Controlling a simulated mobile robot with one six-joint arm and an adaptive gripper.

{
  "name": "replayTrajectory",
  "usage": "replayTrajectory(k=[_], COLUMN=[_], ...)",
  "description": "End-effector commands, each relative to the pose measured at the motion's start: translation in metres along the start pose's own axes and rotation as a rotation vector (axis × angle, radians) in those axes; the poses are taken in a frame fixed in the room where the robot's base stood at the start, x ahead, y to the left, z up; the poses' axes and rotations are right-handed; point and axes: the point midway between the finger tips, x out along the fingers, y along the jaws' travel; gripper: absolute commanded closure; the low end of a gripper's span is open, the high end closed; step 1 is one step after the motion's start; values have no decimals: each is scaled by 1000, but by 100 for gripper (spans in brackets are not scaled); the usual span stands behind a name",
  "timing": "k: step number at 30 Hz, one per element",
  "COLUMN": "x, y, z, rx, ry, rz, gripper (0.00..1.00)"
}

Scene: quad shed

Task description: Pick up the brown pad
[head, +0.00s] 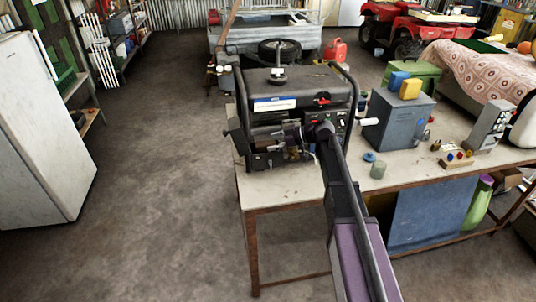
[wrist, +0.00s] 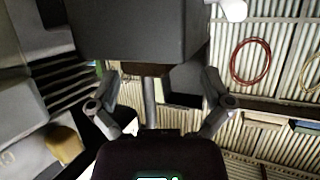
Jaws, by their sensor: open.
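My gripper (head: 285,138) is in front of the black generator (head: 300,85) on the workbench, with my arm reaching up from below. In the wrist view my gripper (wrist: 160,78) has its two fingers spread wide, with nothing clearly held. A small brown piece (wrist: 150,69) shows between the fingers, under a large dark grey block. It may be the brown pad, but I cannot tell. Whether it touches the block or a finger is unclear. I cannot make out a brown pad in the head view, where my arm and the generator cover part of the bench.
Right of the generator stand a grey-blue box (head: 398,122) with blue and yellow blocks on it, a cup (head: 378,169) and a blue disc (head: 369,157). The workbench (head: 290,188) is bare at its front left. The floor (head: 160,170) at left is open, beside a white fridge (head: 42,130).

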Motion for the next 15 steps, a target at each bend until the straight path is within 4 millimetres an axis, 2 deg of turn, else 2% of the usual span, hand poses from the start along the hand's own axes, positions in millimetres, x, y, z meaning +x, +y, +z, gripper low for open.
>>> replayTrajectory(k=[1,6,15], x=[7,18,19], y=[0,0,0], z=[2,1,0], rx=[-1,-1,0], ry=[0,0,0], rz=[-2,0,0], gripper=[0,0,0])
